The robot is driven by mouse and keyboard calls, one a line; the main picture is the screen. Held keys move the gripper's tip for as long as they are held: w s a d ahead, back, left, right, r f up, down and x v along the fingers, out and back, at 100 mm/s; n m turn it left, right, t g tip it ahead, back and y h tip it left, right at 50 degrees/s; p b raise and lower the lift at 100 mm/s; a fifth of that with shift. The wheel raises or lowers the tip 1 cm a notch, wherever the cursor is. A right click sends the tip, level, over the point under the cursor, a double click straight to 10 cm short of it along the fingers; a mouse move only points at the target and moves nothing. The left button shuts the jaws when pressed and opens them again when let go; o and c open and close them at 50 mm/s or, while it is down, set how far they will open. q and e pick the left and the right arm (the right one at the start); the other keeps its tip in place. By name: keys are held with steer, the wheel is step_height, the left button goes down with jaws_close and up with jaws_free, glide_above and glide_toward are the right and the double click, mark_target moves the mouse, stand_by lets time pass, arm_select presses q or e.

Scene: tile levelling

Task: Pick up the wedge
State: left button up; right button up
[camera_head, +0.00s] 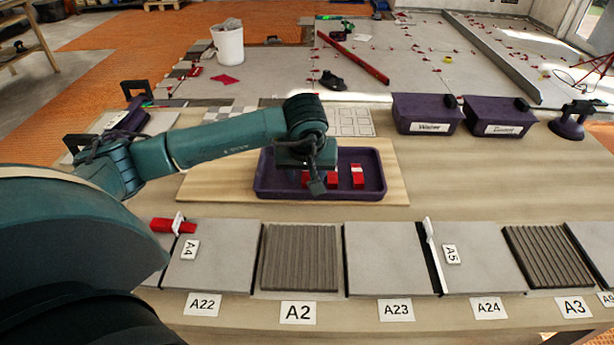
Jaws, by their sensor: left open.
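Red wedges lie in a shallow dark purple tray (262,186) on a wooden board. One wedge (357,177) at the right is fully visible. A second wedge (333,180) lies left of it, and part of another (305,180) shows behind my gripper. Another red wedge (166,226) sits at a white clip on the left tile joint. My right gripper is not in view.
Purple bins (428,114) stand at the back right beside a suction cup (571,120). Grey tiles (383,260) with label cards line the front of the table. A white clip (430,235) stands in the right joint. The table right of the tray is clear.

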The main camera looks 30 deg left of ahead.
arm_select(q)
steer(key=shift+w+a+f, duration=0.1)
steer(key=shift+w+f, duration=0.1)
steer(key=shift+f, duration=0.3)
jaws_close()
